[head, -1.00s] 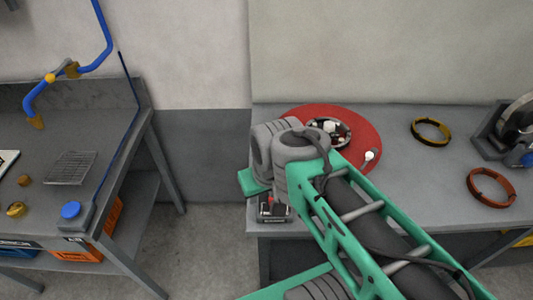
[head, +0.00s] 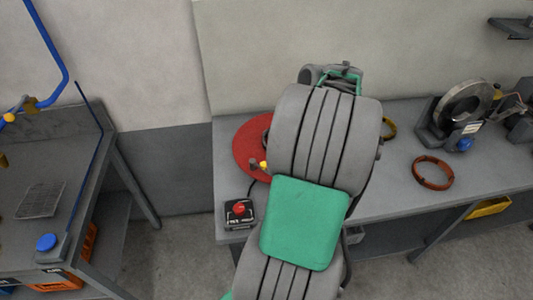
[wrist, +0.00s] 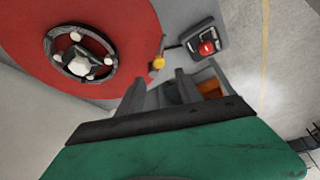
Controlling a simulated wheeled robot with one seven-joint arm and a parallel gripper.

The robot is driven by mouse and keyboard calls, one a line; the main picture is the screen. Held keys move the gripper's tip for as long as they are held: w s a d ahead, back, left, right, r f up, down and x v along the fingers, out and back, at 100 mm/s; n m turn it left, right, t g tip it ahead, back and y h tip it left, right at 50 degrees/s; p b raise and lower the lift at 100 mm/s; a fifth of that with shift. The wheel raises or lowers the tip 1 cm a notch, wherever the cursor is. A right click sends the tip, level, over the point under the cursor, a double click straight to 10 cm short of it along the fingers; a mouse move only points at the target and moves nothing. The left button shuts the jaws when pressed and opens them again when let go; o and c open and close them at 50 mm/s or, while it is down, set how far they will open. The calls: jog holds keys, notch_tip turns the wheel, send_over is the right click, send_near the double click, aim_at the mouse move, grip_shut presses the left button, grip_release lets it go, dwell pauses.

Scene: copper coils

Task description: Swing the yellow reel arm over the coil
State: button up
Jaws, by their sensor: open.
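A red round reel plate (head: 245,150) lies on the bench and is partly hidden by my arm in the head view. The wrist view shows the plate (wrist: 25,50) with a dark ring and pale hub (wrist: 80,66). A small yellow knob (wrist: 158,63), the only yellow part I see at the reel, stands by the plate's edge; it also shows in the head view (head: 263,165). My gripper (wrist: 160,85) is open, its two fingers pointing toward the knob, which appears just beyond the tips. I cannot tell whether they touch. The reel arm's full length is not clear.
A control box with a red button (head: 238,211) sits at the bench's front edge. A grey machine (head: 460,115) stands farther right. A gap separates the left bench (head: 90,130).

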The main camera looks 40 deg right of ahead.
jog(key=p+x, duration=0.1)
jog(key=x, duration=0.6)
jog(key=shift+w+f, duration=0.15)
jog(key=shift+f, duration=0.2)
grip_shut()
dwell(1.0)
